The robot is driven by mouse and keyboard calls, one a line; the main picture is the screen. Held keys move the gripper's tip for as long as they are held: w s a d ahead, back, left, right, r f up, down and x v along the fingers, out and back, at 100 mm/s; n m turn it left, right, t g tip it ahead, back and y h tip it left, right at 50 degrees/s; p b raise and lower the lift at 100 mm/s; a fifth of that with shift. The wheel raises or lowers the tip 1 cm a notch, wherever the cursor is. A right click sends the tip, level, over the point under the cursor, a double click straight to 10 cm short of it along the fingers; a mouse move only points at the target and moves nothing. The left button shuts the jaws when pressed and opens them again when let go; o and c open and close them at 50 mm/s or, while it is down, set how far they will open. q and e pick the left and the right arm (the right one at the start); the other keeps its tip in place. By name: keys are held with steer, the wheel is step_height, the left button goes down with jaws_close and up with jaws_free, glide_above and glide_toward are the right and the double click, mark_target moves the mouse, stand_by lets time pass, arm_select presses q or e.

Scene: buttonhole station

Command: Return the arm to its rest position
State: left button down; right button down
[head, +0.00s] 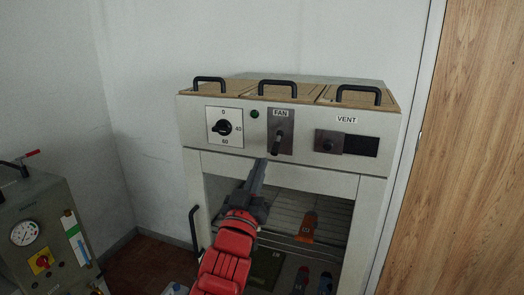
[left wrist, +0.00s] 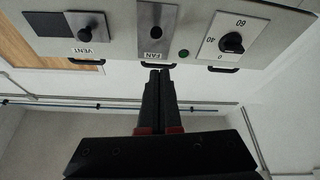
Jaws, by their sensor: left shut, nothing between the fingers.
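My left arm (head: 230,250), with red covers, reaches up from the bottom of the head view. Its left gripper (head: 261,162) is shut with nothing in it, pointing at the cabinet front just below the FAN switch (head: 280,132). In the left wrist view the closed fingertips (left wrist: 160,70) lie close together near the FAN plate (left wrist: 156,30); whether they touch the panel I cannot tell. My right gripper is not in view.
The grey cabinet (head: 193,125) carries a dial (head: 222,127), a green button (head: 255,114) and a VENT slider (head: 330,142). Its open lower compartment holds a wire rack and orange, red and blue items. A gauge unit (head: 30,230) stands left; a wooden door (head: 470,150) is right.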

arm_select(q)
steer(key=shift+s+a+f, duration=0.15)
steer(key=shift+s+f, duration=0.25)
